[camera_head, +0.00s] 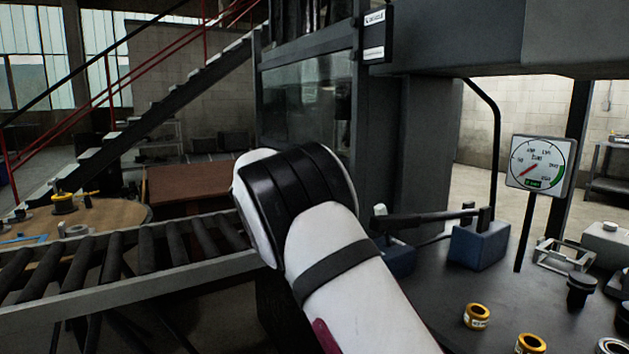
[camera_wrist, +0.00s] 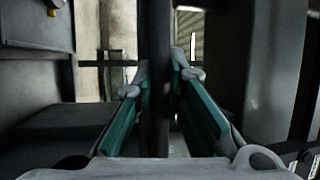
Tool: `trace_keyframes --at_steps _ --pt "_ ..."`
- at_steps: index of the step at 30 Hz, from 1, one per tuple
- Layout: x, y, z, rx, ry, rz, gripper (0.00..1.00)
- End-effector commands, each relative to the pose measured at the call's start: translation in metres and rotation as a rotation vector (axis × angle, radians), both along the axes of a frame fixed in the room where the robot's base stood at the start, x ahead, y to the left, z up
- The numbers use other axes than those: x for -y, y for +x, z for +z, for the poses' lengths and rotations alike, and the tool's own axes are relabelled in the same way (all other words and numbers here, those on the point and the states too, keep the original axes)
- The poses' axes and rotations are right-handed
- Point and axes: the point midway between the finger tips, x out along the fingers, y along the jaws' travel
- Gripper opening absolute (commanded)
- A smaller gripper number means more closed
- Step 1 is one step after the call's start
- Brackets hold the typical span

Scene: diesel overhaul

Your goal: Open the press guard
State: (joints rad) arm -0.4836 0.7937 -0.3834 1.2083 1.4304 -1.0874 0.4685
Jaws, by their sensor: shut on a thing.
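The press guard (camera_head: 305,100) is a clear panel in a dark frame, left of the press column in the head view. It appears to stand across the front of the press opening; its lower right part is hidden behind my white arm. My gripper (camera_wrist: 163,82) shows in the wrist view, with teal-lined fingers on both sides of a dark upright bar (camera_wrist: 157,45). It is shut on this bar. The bar looks like the guard's handle or frame edge, but I cannot tell which. In the head view my gripper is hidden behind my arm.
A roller conveyor (camera_head: 120,260) runs at the lower left. A dark bench (camera_head: 450,285) at the right holds blue blocks with a black lever (camera_head: 425,218), a dial gauge (camera_head: 541,164) and several brass-coloured rings. A staircase stands at the back left.

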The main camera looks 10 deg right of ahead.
Motion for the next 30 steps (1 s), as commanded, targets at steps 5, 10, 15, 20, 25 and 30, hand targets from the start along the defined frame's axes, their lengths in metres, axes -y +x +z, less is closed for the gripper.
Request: trace_keyframes --at_steps 5,10,15,20,25,30 --pt "0.0 -0.001 0.053 0.004 -0.001 0.0 0.0" --pt "0.0 -0.001 0.08 0.004 -0.001 0.0 0.0" --pt "0.0 0.0 0.092 0.001 -0.002 0.0 0.0" --pt "0.0 0.0 0.094 0.001 -0.002 0.0 0.0" --pt "0.0 0.0 0.094 0.001 -0.002 0.0 0.0" --pt "0.0 0.0 0.093 0.001 -0.002 0.0 0.28"
